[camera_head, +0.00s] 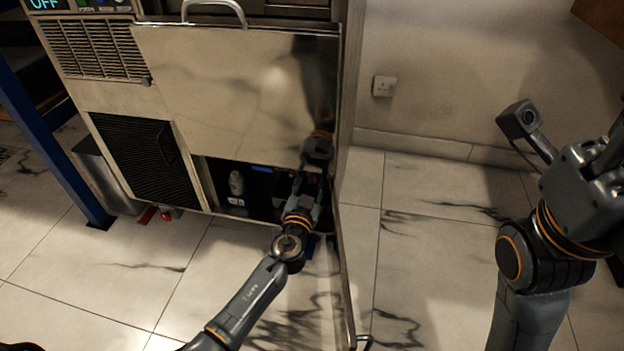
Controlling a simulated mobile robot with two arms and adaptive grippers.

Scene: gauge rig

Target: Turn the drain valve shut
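My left gripper (308,183) reaches into the dark lower opening (262,173) of the metal machine, near its right side. Its fingers are small and dark there, so I cannot tell whether they are open or touching anything. I cannot make out a drain valve in the opening; the gripper and shadow hide that part. Small red parts (147,215) show low under the machine's front edge, too small to identify. My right arm's wrist (590,190) is raised at the right, well away from the machine; its fingertips are not clearly visible.
A pale bottle (236,183) stands inside the opening, left of my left gripper. A shiny panel (235,90) hangs above the opening. A narrow door edge (341,270) stands to the right of my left arm. A blue post (55,150) is at left. The tiled floor ahead is clear.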

